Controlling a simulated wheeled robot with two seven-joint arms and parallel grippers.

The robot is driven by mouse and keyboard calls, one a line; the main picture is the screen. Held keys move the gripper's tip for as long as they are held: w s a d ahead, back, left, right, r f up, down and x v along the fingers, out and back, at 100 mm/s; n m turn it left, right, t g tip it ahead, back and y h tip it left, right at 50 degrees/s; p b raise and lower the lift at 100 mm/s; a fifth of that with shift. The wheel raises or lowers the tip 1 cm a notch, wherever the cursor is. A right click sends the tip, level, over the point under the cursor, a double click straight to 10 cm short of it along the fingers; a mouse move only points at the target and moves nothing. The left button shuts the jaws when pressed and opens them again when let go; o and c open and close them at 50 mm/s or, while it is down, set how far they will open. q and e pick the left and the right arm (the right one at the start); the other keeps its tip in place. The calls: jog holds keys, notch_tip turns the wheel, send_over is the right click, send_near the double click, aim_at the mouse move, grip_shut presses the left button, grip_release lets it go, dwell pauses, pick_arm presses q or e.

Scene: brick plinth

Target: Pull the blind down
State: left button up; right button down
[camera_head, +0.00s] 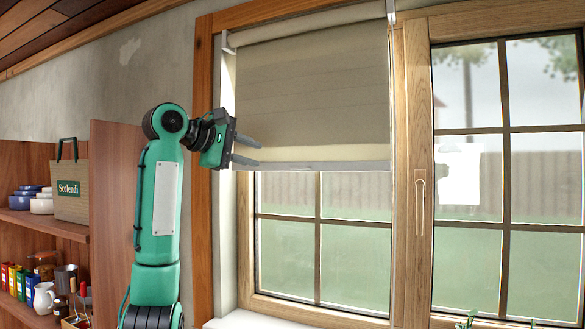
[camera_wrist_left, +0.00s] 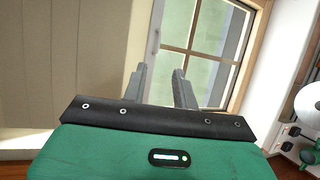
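The beige roller blind (camera_head: 315,95) covers the upper half of the left window, with a pale bottom bar (camera_head: 330,166) across its lower edge. My left gripper (camera_head: 257,153) is at the lower left corner of the blind, its two fingers one above the other and apart. In the left wrist view the gripper (camera_wrist_left: 160,82) shows a gap between its fingers. A beige striped surface, apparently the blind (camera_wrist_left: 65,65), fills the left of that view. I cannot tell whether the bar is between the fingers. My right gripper is not in view.
A wooden window frame (camera_head: 203,150) stands just left of the gripper. A window handle (camera_head: 420,200) is on the central post. A white sill (camera_head: 250,320) runs below. Shelves with a bag (camera_head: 70,188), pots and jars stand at the left. The glass below the blind is unobstructed.

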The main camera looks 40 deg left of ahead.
aim_at(299, 168)
pick_arm(q)
jog(key=p+x, duration=0.4)
jog(key=x, duration=0.8)
jog(key=shift+w+r, duration=0.1)
jog(key=shift+w, duration=0.15)
jog(key=shift+w+f, duration=0.25)
jog(key=shift+w, duration=0.3)
grip_shut()
